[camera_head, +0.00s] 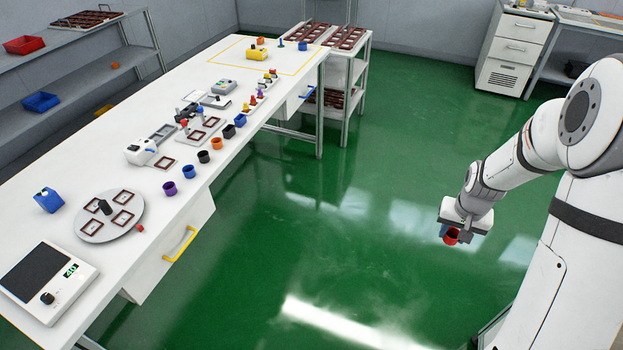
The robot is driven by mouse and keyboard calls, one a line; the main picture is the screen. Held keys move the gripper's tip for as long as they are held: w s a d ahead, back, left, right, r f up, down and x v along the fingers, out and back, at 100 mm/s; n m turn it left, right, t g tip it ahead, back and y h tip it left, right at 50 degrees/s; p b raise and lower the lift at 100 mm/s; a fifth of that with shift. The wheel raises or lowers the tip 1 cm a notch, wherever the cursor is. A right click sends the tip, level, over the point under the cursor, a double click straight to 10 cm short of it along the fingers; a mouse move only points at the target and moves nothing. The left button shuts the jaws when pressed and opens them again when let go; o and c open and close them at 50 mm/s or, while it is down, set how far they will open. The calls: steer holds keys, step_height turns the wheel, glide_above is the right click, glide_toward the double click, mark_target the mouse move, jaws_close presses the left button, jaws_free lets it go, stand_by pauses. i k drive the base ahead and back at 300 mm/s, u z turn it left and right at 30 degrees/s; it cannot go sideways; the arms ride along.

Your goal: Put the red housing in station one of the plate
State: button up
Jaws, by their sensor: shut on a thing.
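My gripper (459,228) is at the right, in the air over the green floor and well apart from the bench. It is shut on a red cup-like housing (451,238), which hangs below the gripper body and is partly hidden by the jaws. On the near part of the white bench lies a round grey plate (110,228) with several brown-framed square places and a dark knob in the middle. A smaller grey plate (202,139) with brown-framed squares lies farther along. I cannot tell which place is station one; no numbers are legible.
A row of cups stands along the bench's right edge, including a purple cup (170,188), a blue cup (189,171) and an orange cup (217,143). A scale (75,293) and a blue container (48,200) flank the round plate. Open floor (300,240) separates me from the bench.

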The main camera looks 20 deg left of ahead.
mark_target(123, 219)
steer(key=u, duration=0.55)
steer(key=i, duration=0.15)
steer(key=u, duration=2)
steer(key=i, duration=0.25)
steer(key=u, duration=0.15)
